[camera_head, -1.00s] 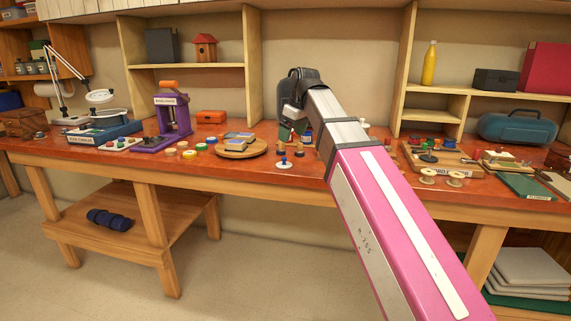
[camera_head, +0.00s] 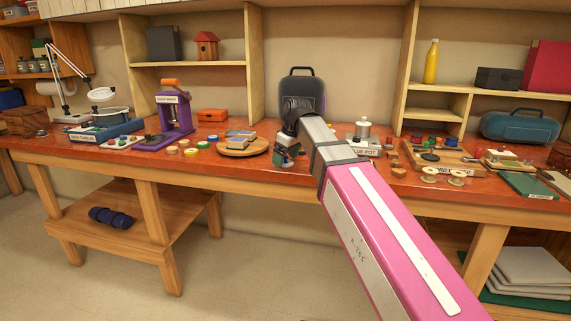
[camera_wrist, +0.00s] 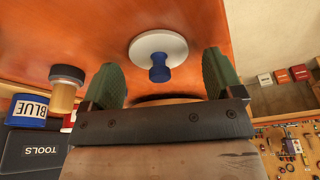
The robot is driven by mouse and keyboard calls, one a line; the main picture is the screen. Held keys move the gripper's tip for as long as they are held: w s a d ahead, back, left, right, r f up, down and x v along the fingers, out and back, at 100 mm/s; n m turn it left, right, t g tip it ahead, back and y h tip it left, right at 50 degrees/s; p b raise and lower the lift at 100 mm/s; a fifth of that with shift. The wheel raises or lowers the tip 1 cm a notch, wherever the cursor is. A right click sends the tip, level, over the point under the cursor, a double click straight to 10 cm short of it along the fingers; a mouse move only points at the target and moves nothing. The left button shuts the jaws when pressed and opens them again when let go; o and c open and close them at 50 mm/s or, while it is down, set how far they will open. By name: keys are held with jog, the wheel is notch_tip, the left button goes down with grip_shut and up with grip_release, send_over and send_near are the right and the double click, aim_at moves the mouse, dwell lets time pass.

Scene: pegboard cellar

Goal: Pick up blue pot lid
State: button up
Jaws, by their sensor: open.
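The blue pot lid, a white disc with a blue knob (camera_wrist: 158,57), lies on the red-brown bench top in the wrist view. My gripper (camera_wrist: 161,72) has its two green fingers apart, one to each side of the knob in that picture. Nothing is held between them. I cannot tell how high the fingertips are above the lid. In the head view my gripper (camera_head: 287,156) is low over the bench front, and the lid is hidden behind it. A silver pot (camera_head: 363,130) stands to the right behind a partly covered label ending in "LUE POT".
A round wooden board (camera_head: 242,147) with blocks lies left of my gripper. A jar with a dark cap (camera_wrist: 65,88) and a blue-labelled jar (camera_wrist: 28,110) show left in the wrist view. Small wooden blocks (camera_head: 392,154) and spools (camera_head: 429,174) lie to the right.

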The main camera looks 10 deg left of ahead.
jog(key=shift+f, duration=0.2)
jog(key=c, duration=0.9)
jog(key=shift+c, duration=0.2)
jog(key=shift+a+r, duration=0.1)
jog(key=shift+r, duration=0.05)
